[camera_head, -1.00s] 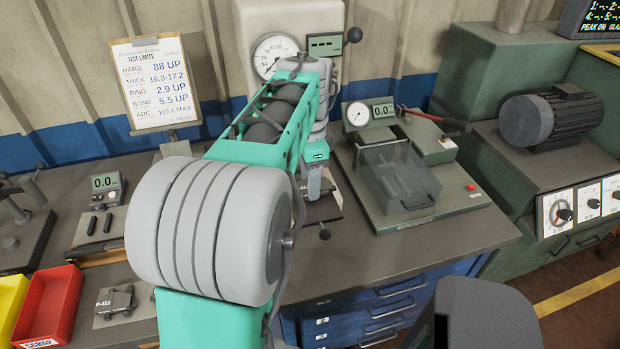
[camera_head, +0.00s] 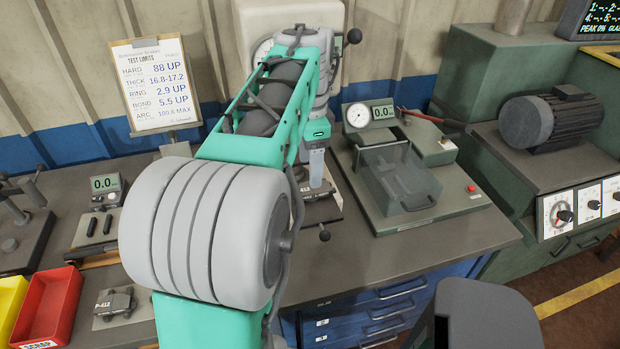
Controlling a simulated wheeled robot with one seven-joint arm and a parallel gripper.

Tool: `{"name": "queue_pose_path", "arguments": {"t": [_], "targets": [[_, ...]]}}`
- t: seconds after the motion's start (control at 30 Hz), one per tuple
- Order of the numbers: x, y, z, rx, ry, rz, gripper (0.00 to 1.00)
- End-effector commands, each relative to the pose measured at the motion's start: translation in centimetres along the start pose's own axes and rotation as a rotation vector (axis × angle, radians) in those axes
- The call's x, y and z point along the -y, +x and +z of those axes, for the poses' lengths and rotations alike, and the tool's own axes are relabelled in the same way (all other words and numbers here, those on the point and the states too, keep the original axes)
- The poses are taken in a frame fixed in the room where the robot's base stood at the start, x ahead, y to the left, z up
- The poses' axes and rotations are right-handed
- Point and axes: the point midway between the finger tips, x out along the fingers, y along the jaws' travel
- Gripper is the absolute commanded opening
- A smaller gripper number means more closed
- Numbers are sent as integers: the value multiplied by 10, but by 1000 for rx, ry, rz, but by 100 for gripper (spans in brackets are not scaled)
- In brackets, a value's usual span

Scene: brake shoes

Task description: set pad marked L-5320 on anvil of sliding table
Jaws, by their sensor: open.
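My gripper (camera_head: 318,186) is at the lower end of my arm, pointing down over a small plate (camera_head: 333,212) with a black knob (camera_head: 324,235) at its front, which looks like the sliding table. The gripper is open, but its fingertips are small and partly hidden by my arm. A dark pad-like piece with a partly readable "413" label shows by the gripper; I cannot tell whether they touch. The anvil is hidden. Another dark piece (camera_head: 115,303) lies on a plate marked P-412 at the front left. I cannot read L-5320 anywhere.
A tester with a clear guard (camera_head: 400,178) stands right of the gripper. A motor (camera_head: 545,118) is further right. A red scrap bin (camera_head: 45,308) and yellow bin (camera_head: 10,300) are at front left. The bench (camera_head: 390,252) is clear in front of the guarded tester.

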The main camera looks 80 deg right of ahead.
Motion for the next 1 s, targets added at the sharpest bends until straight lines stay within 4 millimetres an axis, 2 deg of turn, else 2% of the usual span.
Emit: {"name": "queue_pose_path", "arguments": {"t": [0.1, 0.23, 0.43, 0.47, 0.53, 0.57, 0.67, 0.7, 0.77, 0.8, 0.87, 0.9, 0.97, 1.0], "targets": [[1, -31, 0, -1, 1, -3, 69], [1, -57, 0, 0, 0, -1, 69], [1, -68, 2, 0, -8, 1, 69], [2, -67, 6, 0, -23, -1, 69], [7, -64, 27, -4, -112, -9, 69], [10, -61, 42, -7, -176, -16, 69], [16, -46, 113, -20, -474, -47, 69], [14, -39, 148, -27, -625, -64, 69], [5, -25, 201, -37, -870, -94, 69], [-6, -15, 235, -44, -1031, -114, 69], [-27, -1, 281, -54, -1272, -148, 69], [-45, 10, 310, -61, -1433, -171, 69], [-76, 26, 347, -71, -1674, -210, 69], [-100, 37, 369, -77, -1832, -237, 69]]}}
